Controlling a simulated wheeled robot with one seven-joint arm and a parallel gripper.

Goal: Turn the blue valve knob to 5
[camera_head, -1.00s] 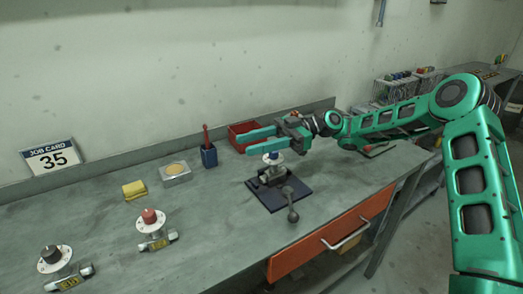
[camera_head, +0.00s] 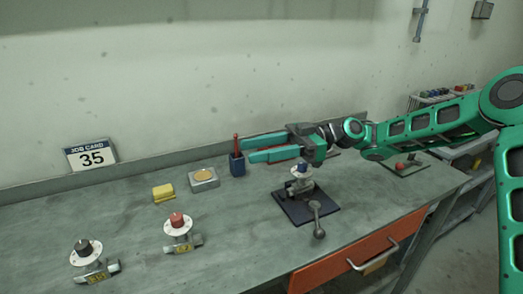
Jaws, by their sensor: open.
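The blue valve knob (camera_head: 302,167) sits upright on a white dial (camera_head: 301,172) atop a small valve on a dark square base plate (camera_head: 325,205) on the workbench. The dial's numbers are too small to read. My gripper (camera_head: 250,150) is open and empty, its two teal fingers pointing left. It is above and behind the blue knob, apart from it. A grey lever with a ball end (camera_head: 319,233) stands at the front of the plate.
A valve with a red knob (camera_head: 177,219) and one with a black knob (camera_head: 83,246) stand on the left. Behind are a yellow sponge (camera_head: 163,192), a tin (camera_head: 204,179), a blue holder (camera_head: 237,165) and a job card reading 35 (camera_head: 91,156). An orange drawer (camera_head: 335,264) is below the front edge.

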